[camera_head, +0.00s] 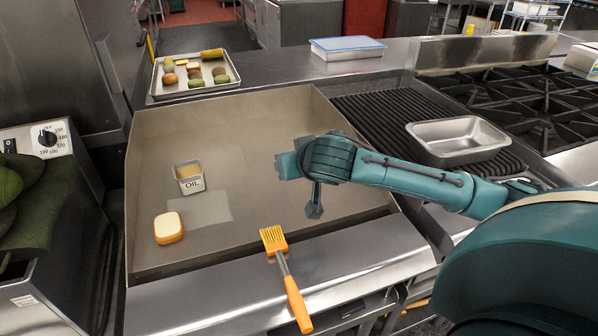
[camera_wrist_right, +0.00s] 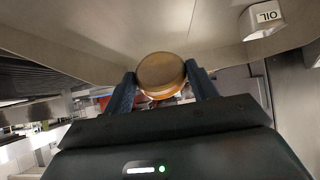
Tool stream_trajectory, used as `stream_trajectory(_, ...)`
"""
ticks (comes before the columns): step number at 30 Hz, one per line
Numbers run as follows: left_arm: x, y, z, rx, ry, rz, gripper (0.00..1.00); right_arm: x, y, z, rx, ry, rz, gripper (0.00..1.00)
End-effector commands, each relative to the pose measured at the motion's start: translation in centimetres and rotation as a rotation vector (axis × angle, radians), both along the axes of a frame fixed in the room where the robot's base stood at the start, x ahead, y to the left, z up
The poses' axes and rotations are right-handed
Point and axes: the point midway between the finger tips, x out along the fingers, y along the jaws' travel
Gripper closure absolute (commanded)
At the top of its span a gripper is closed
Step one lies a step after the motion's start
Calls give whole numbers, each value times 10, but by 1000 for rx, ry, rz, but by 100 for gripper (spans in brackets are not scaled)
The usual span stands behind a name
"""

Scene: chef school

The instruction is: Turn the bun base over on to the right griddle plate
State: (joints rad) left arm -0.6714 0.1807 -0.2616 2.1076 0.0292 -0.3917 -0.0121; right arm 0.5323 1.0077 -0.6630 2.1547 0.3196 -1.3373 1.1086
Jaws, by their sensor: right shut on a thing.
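My right gripper (camera_head: 314,208) is over the right part of the griddle (camera_head: 250,122), and its head-view outline is mostly covered by my wrist. In the right wrist view the gripper (camera_wrist_right: 160,74) is shut on the bun base (camera_wrist_right: 162,70), a round piece with a tan face and browner rim, held on edge between the two fingers. The held bun is hidden in the head view. A second bun piece (camera_head: 168,229), pale on top with orange-brown sides, lies at the front left of the griddle. My left gripper is not in view.
A small oil container (camera_head: 188,184) stands on the griddle left of my gripper, near a paler rectangular patch (camera_head: 200,207). An orange brush (camera_head: 287,281) lies over the front ledge. A food tray (camera_head: 160,82) stands behind; a metal pan (camera_head: 456,136) sits right on the ribbed grill.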

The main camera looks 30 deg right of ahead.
Motion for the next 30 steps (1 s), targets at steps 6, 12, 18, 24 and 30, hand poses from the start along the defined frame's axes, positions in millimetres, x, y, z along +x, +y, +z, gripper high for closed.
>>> stream_trajectory(6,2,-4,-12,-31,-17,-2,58,0,-2,-40,-3,6,-1,64)
stream_trajectory(12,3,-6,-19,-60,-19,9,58,0,-2,-62,-4,6,0,64)
stream_trajectory(18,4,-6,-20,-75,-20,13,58,0,-2,-70,-5,4,1,64)
stream_trajectory(24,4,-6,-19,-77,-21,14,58,0,-2,-71,-5,4,1,64)
stream_trajectory(30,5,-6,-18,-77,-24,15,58,0,-2,-70,-5,5,2,34)
